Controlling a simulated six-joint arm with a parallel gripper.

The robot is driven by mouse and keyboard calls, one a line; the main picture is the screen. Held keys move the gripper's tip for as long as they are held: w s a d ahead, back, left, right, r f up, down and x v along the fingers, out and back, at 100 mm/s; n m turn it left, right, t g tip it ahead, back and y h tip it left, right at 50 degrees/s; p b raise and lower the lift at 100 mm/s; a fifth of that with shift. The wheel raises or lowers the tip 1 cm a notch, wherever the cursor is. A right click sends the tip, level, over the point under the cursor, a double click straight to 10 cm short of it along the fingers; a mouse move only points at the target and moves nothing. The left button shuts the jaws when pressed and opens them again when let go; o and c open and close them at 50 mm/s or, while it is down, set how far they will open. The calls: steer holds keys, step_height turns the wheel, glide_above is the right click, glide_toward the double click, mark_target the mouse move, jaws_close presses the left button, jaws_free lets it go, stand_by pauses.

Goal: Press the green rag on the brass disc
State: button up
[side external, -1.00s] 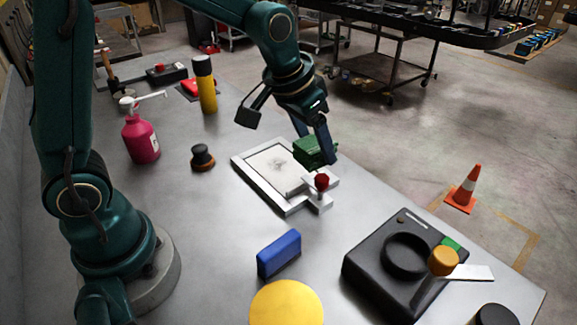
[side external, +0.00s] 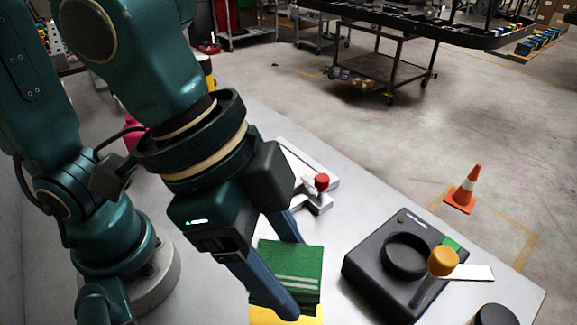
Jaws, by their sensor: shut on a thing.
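My gripper (side external: 289,276) is shut on the green rag (side external: 290,262), a folded green pad with pale stripes along its near side. One blue finger is in front of the rag, and the other is at its far side.
A black device with a round ring (side external: 375,285) and an orange-knobbed lever (side external: 443,261) stands to the right. The white framed plate with a red knob (side external: 321,182) is behind my gripper. A black cylinder (side external: 495,315) is at bottom right. My arm hides much of the left bench.

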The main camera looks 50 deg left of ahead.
steer(key=shift+f, duration=2.9)
steer(key=shift+f, duration=1.2)
stand_by(0.5)
steer(key=shift+r, duration=3.55)
steer(key=shift+s+m, duration=0.1)
steer(key=shift+m, duration=0.2)
steer(key=w+a+n+y, duration=0.1)
steer(key=w+a+n, duration=0.2)
steer(key=a, duration=0.4)
steer(key=w+a+r+n+t+y, duration=0.1)
steer(key=w+a+n, duration=0.2)
steer(key=a, duration=0.5)
steer(key=w+a+r+n+y, duration=0.1)
steer(key=w+a+n, duration=0.3)
steer(key=a, duration=0.3)
steer(key=shift+w+a, duration=0.3)
steer(key=shift+w, duration=0.5)
